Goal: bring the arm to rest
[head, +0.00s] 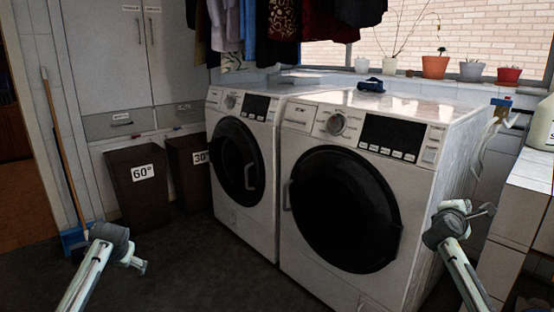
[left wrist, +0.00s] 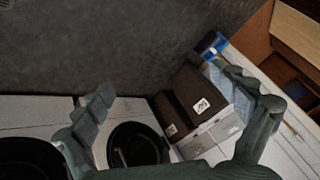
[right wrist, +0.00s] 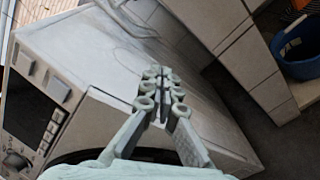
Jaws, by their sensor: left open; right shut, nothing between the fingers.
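My left gripper (head: 138,264) is low at the left in the head view, over the dark floor. In the left wrist view it is open (left wrist: 172,95), its fingers wide apart with nothing between them. My right gripper (head: 487,210) is in front of the right machine's right edge in the head view. In the right wrist view its fingers (right wrist: 160,73) are together with nothing between them, and the white machine is behind them. Both forearms rise from the bottom of the head view.
Two white front-loading machines (head: 238,165) (head: 313,118) stand in the middle. Brown bins (head: 137,187) (head: 188,165) stand left of them. A tiled counter (head: 528,172) with a white bottle (head: 542,128) is at right. A blue bucket (right wrist: 303,48) shows in the right wrist view. Floor at front left is clear.

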